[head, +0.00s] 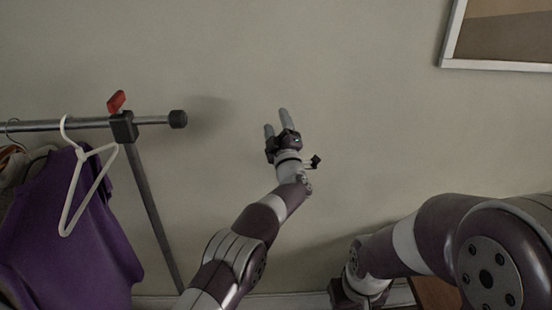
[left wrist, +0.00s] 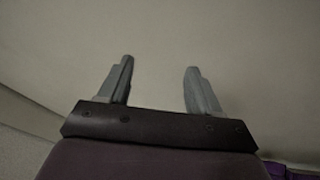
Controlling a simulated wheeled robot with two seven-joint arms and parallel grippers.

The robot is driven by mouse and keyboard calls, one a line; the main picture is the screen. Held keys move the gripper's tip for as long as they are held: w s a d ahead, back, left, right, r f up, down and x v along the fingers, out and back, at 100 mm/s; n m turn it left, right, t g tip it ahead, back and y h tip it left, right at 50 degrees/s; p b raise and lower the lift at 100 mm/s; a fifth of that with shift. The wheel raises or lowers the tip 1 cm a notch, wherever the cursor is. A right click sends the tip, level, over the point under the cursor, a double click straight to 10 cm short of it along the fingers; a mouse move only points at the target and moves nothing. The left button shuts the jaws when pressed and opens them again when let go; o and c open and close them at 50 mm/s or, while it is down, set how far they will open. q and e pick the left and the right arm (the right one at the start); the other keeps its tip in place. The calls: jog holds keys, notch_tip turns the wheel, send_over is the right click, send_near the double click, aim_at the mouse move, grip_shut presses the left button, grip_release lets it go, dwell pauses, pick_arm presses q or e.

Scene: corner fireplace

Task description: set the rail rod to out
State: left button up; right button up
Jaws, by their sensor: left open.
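The rail rod (head: 151,120) is a grey metal bar with a black end cap (head: 178,119), at the left of the head view. A short length of it sticks out to the right of a black clamp (head: 123,127) with a red lever (head: 116,101) that points up. My left gripper (head: 276,120) is open and empty, to the right of the end cap and apart from it. In the left wrist view its two fingers (left wrist: 158,82) stand apart with only wall between them. The rail does not show there. My right gripper is not clearly in view.
A white hanger (head: 86,190) and a purple garment (head: 70,235) hang from the rail at left. A slanted metal post (head: 153,210) runs down from the clamp. A plain wall (head: 350,90) stands behind, with a framed picture (head: 500,35) at upper right.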

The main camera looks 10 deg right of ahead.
pick_arm(q)
notch_tip(320, 180, down, 10)
jog(key=s+m+g+h, duration=0.1)
jog(key=m+g+h, duration=0.3)
jog(key=m, duration=0.5)
jog(key=shift+d+f+g+h+p, duration=0.2)
jog(key=shift+d+g+h+p, duration=0.15)
jog(key=shift+g, duration=0.35)
pick_arm(e)
jog(key=shift+s+a+r, duration=0.1)
jog(key=shift+a+r, duration=0.25)
jog(key=shift+a, duration=0.1)
pick_arm(q)
jog(key=shift+r, duration=0.1)
pick_arm(e)
jog(key=shift+r, duration=0.1)
